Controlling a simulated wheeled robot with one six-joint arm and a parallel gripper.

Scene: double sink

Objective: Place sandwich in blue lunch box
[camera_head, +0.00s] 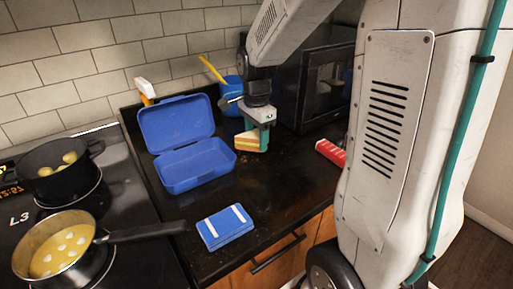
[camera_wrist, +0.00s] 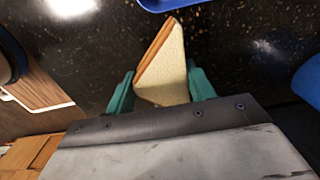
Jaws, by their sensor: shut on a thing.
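The sandwich (camera_head: 248,141) is a triangular half with pale bread and a coloured filling. My gripper (camera_head: 263,136) is shut on it, with the sandwich hanging below the arm, to the right of the blue lunch box (camera_head: 197,166). In the wrist view the sandwich (camera_wrist: 165,72) sits between the two green fingers of my gripper (camera_wrist: 160,92), its tip pointing forward. The lunch box lies open on the black counter, its lid tilted up at the back and its tray empty. A bit of its blue edge (camera_wrist: 170,3) shows at the top of the wrist view.
A blue box with white stripes (camera_head: 226,227) lies near the counter's front edge. A red item (camera_head: 330,151) lies on the right, in front of a black microwave (camera_head: 312,88). A blue container (camera_head: 232,88) stands behind. A pan (camera_head: 57,246) and a pot (camera_head: 60,171) occupy the stove at left.

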